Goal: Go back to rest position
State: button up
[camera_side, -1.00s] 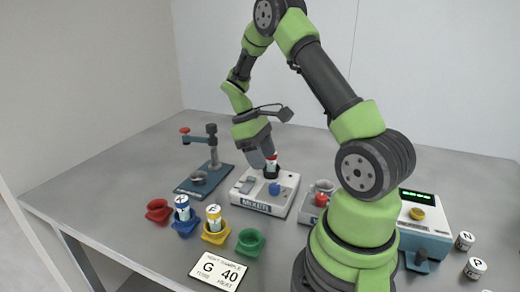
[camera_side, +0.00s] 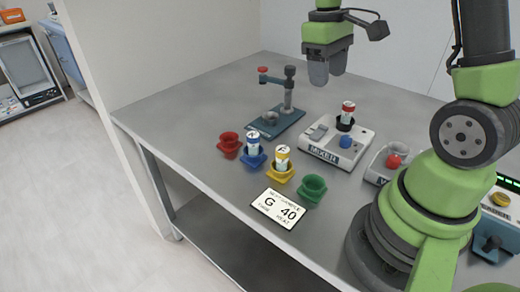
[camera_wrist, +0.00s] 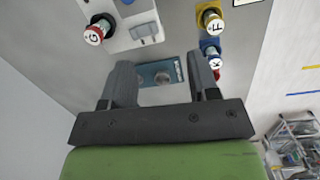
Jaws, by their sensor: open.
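My gripper (camera_side: 328,78) hangs above the back of the table, higher than the mixer and to its upper left in the side view. In the wrist view its two fingers (camera_wrist: 163,85) stand apart with nothing between them. A red-and-white tube (camera_side: 347,112) stands upright in the dark holder of the white mixer (camera_side: 340,151). The wrist view shows this tube's top marked G (camera_wrist: 93,35), clear of the fingers.
A lever stand (camera_side: 287,100) is behind the red cup (camera_side: 229,146). Blue (camera_side: 251,162) and yellow (camera_side: 279,177) cups hold tubes; the green cup (camera_side: 312,190) looks empty. A red-knobbed device (camera_side: 393,161) is right of the mixer.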

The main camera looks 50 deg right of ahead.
jog(key=s+a+r+m+t+y, duration=0.1)
jog(key=s+a+r+t, duration=0.3)
jog(key=a, duration=0.3)
jog(key=s+a+r+m+t+y, duration=0.1)
jog(key=s+a+r+t, duration=0.3)
jog(key=a, duration=0.4)
jog(key=shift+s+r+m+t+y, duration=0.3)
jog(key=shift+s+r+m+t, duration=0.1)
jog(key=shift+s+r, duration=0.55)
